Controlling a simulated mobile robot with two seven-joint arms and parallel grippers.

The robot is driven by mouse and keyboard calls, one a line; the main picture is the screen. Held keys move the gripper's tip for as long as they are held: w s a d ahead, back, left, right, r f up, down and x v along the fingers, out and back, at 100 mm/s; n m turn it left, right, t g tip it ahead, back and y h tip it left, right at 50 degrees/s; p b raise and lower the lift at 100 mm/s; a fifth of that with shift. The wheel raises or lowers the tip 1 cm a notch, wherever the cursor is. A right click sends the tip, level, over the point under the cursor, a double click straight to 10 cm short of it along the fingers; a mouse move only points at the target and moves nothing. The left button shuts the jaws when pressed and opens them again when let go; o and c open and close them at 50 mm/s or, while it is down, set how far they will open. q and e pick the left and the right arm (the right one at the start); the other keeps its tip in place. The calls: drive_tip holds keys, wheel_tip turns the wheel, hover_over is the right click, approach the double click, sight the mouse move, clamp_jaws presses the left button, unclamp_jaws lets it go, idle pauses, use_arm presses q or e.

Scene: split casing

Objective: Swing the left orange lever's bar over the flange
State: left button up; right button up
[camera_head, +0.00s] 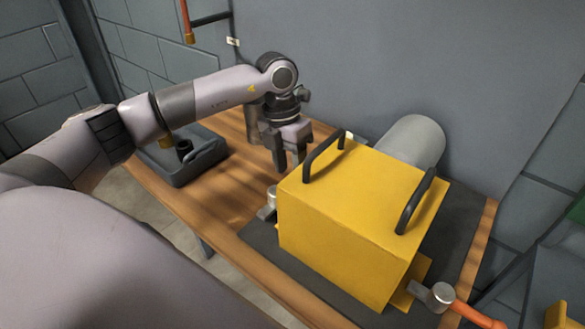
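The yellow casing (345,215) with two black handles stands on a dark mat on the wooden table. At its left side a silver metal pivot (271,198) with a small bar shows low beside the casing; no orange handle is visible there. At the front right corner is another lever (466,310), with a silver pivot and an orange handle. My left gripper (290,158) points down behind and above the left pivot, near the casing's left black handle. Its fingers look apart, with nothing seen between them. My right gripper is not in view.
A dark grey tray (185,165) with a small dark item lies at the table's left. A grey cylinder (414,140) is behind the casing, near the wall. Bare wood (215,200) lies between tray and casing.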

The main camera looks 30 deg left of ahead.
use_arm(q)
drive_tip(key=shift+d+f, duration=0.15)
drive_tip(key=shift+f, duration=0.8)
clamp_jaws()
